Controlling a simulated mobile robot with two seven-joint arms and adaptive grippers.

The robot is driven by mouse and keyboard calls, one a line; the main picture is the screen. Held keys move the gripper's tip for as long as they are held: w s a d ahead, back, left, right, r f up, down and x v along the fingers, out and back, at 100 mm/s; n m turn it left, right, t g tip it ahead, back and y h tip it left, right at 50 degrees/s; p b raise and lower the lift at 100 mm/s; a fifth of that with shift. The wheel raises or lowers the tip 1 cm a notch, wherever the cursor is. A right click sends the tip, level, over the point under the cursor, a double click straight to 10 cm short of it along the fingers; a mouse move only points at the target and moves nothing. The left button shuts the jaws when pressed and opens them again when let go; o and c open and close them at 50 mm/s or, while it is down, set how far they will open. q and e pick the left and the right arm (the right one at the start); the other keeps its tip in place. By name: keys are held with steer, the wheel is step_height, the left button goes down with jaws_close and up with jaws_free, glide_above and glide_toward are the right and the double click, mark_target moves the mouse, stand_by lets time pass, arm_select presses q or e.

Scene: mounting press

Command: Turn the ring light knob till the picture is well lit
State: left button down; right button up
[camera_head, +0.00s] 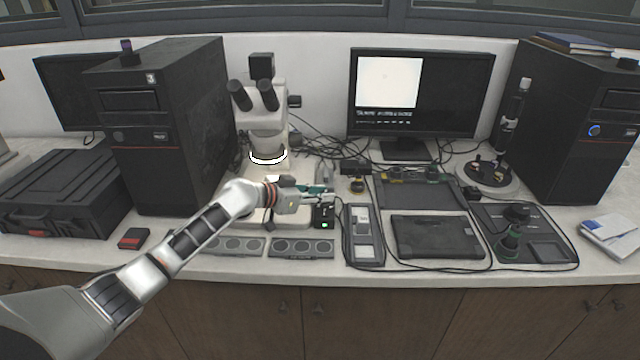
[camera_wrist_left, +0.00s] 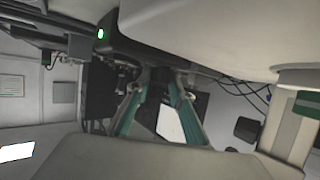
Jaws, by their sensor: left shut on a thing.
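The microscope (camera_head: 262,115) stands behind my left arm, and its ring light (camera_head: 268,158) glows white under the head. A small black control box (camera_head: 323,216) with a green lamp sits at the right front of the microscope base. My left gripper (camera_head: 322,194) is at this box, its fingers shut on what seems to be the ring light knob, which the fingers mostly hide. In the left wrist view the teal fingers (camera_wrist_left: 158,100) close around a dark part, and the green lamp (camera_wrist_left: 100,33) shows. The monitor (camera_head: 388,82) shows an almost plain white picture. My right gripper is not in view.
Black towers (camera_head: 165,130) stand on both sides. A small black and red box (camera_head: 133,238) lies at the left front.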

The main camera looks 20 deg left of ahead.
arm_select(q)
steer(key=shift+s+d+r+n+t+y+p, duration=0.1)
steer(key=shift+d+r+n+t+y+p, duration=0.15)
steer(key=shift+n+y+p, duration=0.4)
steer(key=shift+f+t+y+p, duration=0.1)
steer(key=shift+t+y+p, duration=0.2)
steer(key=shift+p, duration=0.25)
steer(key=shift+d+f+n+t+y+p, duration=0.15)
steer(key=shift+n+t+y+p, duration=0.3)
steer(key=shift+n+y, duration=0.5)
steer(key=shift+n, duration=0.3)
steer(key=shift+d+f+n+y, duration=0.1)
steer(key=shift+d+n+y, duration=0.05)
steer(key=shift+n+y, duration=2.05)
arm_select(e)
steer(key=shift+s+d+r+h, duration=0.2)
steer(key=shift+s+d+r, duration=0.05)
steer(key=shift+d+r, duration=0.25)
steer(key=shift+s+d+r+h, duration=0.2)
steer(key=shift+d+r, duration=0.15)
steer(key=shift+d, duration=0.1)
arm_select(q)
steer(key=shift+y, duration=0.5)
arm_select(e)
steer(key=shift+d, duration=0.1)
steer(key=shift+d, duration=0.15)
